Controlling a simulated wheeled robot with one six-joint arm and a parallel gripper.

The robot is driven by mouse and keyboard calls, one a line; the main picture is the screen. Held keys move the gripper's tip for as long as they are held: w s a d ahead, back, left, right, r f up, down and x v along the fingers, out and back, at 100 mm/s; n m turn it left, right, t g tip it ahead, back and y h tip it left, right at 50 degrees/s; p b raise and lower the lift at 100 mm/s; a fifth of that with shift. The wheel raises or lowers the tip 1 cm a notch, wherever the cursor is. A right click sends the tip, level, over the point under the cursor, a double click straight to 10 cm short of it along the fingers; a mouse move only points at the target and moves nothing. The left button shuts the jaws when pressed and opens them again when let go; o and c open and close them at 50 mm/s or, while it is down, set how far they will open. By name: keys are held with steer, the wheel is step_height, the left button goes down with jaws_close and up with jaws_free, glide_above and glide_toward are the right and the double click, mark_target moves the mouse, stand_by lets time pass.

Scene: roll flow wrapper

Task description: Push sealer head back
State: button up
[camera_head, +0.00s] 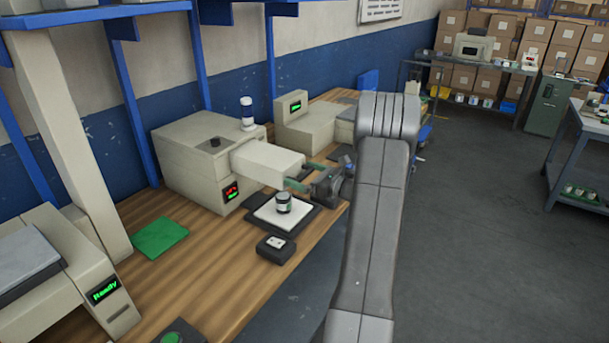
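The sealer head (262,164) is a beige block that sticks out to the right from the front of a boxy beige machine (190,160). It overhangs the area by a dark pad with a white plate. My gripper (298,174) is at the free right end of the head, its two green-tinted fingers pointing left. The fingers look spread apart, with nothing seen between them. I cannot tell whether they touch the head. A small dark jar with a white label (283,203) stands upright on the white plate (266,216), below the head.
A small black box (276,248) sits in front of the plate. A white bottle (247,113) stands on the machine. Another beige machine (305,122) is behind. A green mat (160,237) and a machine reading "Ready" (75,285) are at left.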

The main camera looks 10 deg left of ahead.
mark_target(256, 158)
steer(key=c, duration=1)
steer(key=b+x, duration=0.3)
steer(key=x, duration=1.6)
steer(key=shift+a+b, duration=0.1)
steer(key=shift+b, duration=0.25)
steer(key=shift+c, duration=0.2)
steer(key=shift+r, duration=0.1)
steer(key=o, duration=1.1)
steer(key=shift+w+a, duration=0.1)
steer(key=shift+a, duration=0.1)
steer(key=shift+d, duration=0.15)
